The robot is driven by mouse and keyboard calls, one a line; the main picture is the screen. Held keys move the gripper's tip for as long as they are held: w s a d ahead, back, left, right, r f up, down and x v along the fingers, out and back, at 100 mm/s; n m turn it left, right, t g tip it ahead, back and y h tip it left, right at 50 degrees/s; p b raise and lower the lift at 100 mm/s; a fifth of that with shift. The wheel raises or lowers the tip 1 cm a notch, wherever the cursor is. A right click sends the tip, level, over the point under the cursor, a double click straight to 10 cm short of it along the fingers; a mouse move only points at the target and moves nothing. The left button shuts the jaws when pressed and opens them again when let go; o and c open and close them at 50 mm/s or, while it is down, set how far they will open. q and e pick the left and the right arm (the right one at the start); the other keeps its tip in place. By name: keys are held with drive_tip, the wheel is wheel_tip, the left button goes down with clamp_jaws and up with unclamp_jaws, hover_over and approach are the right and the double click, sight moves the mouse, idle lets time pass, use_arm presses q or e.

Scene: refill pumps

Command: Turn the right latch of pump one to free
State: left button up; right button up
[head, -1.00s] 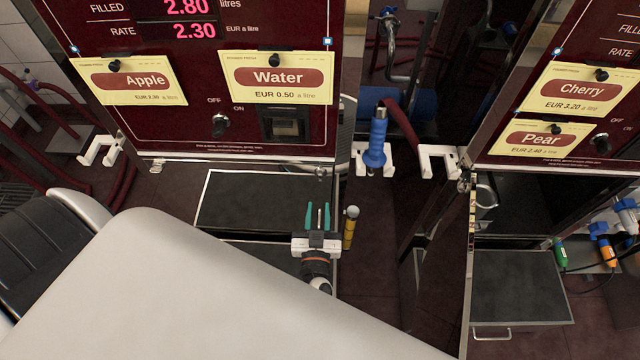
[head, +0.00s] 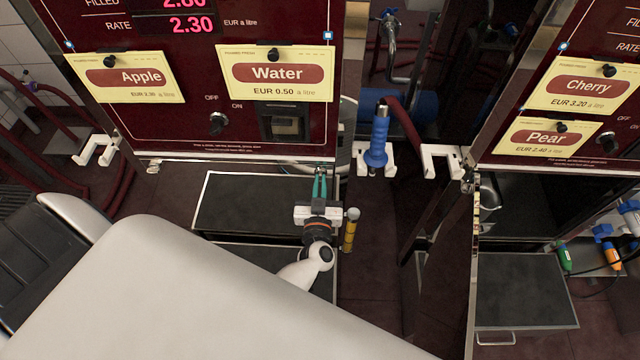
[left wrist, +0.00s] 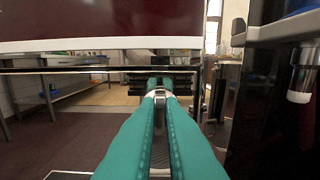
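Pump one (head: 180,125) is the dark red pump at the left of the head view, with the Apple and Water cards. Its right latch is a small silver piece under the front panel's lower edge; in the left wrist view the latch (left wrist: 160,98) sits between my fingertips. My left gripper (head: 320,176) has its teal fingers close together on the latch, with a narrow gap between them. In the head view the fingers mostly hide the latch, so its turn is hard to read. The left latch (head: 154,166) shows at the panel's lower left. My right gripper is not in view.
A blue nozzle (head: 377,140) hangs in a white holder right of the panel. A yellow-and-black cylinder (head: 350,232) stands beside my left wrist. Dark trays (head: 240,205) lie below the panel. A second pump (head: 575,120) with Cherry and Pear cards stands at the right.

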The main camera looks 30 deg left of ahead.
use_arm(q)
clamp_jaws()
drive_tip(key=n, duration=0.3)
drive_tip(key=shift+s+n, duration=0.1)
drive_tip(key=shift+n, duration=0.3)
drive_tip(key=n+b, duration=0.1)
drive_tip(key=n, duration=0.3)
drive_tip(key=shift+f+n, duration=0.15)
drive_tip(key=shift+n, duration=0.15)
drive_tip(key=shift+a+n+b, duration=0.1)
drive_tip(key=shift+n+b, duration=1.7)
drive_tip(key=shift+n, duration=2.9)
drive_tip(key=o, duration=0.6)
unclamp_jaws()
